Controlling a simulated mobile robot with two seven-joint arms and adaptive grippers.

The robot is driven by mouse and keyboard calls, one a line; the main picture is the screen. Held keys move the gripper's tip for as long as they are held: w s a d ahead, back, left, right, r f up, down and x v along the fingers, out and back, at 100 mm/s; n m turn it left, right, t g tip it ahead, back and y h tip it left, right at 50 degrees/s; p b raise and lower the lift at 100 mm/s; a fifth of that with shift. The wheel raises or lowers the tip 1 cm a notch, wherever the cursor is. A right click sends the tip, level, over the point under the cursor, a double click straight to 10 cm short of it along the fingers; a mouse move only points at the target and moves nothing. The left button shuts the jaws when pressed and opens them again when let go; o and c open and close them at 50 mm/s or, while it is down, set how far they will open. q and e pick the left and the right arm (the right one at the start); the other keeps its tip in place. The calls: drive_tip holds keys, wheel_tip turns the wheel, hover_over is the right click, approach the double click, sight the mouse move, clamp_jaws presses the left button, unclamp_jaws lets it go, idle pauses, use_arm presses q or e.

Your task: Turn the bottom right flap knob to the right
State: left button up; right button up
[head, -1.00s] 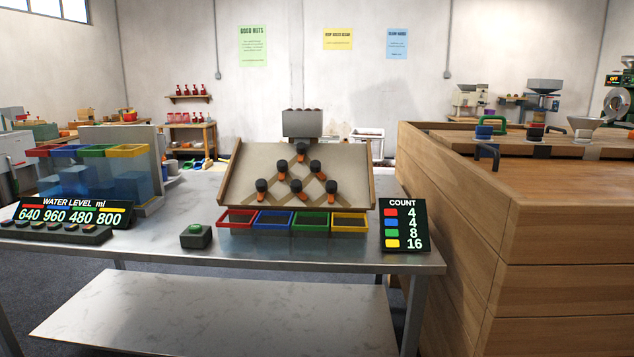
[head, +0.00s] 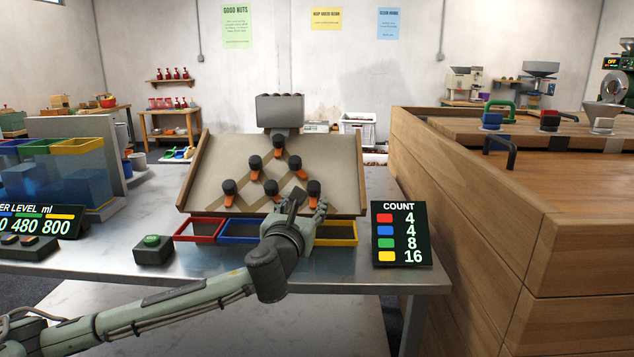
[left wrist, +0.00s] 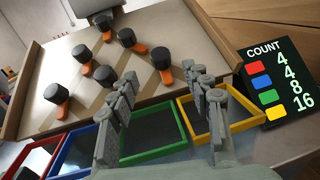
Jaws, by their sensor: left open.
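The bottom right flap knob (head: 314,187) is a black cylinder with an orange flap, low on the right of the tilted board (head: 205,165). In the left wrist view this knob (left wrist: 160,58) appears just beyond the gap between my fingertips, its orange flap pointing down and slightly right. My left gripper (head: 309,201) is open in front of the board's lower right. Its two grey fingers (left wrist: 160,78) show apart with nothing held, and I cannot tell if they touch the knob. My right gripper is not in view.
Several other knobs (head: 271,187) stand on the board. Red, blue, green and yellow bins (head: 336,241) sit below it; my arm hides part of them. The COUNT sign (head: 402,233) stands at right and a green button box (head: 152,250) at left. A wooden counter (head: 470,220) is farther right.

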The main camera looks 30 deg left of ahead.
sight(313, 186)
use_arm(q)
drive_tip(key=x, duration=0.7)
drive_tip(key=shift+r+p, duration=0.25)
drive_tip(key=shift+p, duration=0.05)
drive_tip(key=shift+w+a, duration=0.1)
drive_tip(key=shift+w, duration=0.3)
drive_tip(key=shift+a, duration=0.1)
drive_tip(key=shift+c, duration=0.5)
drive_tip(key=c, duration=0.9)
clamp_jaws()
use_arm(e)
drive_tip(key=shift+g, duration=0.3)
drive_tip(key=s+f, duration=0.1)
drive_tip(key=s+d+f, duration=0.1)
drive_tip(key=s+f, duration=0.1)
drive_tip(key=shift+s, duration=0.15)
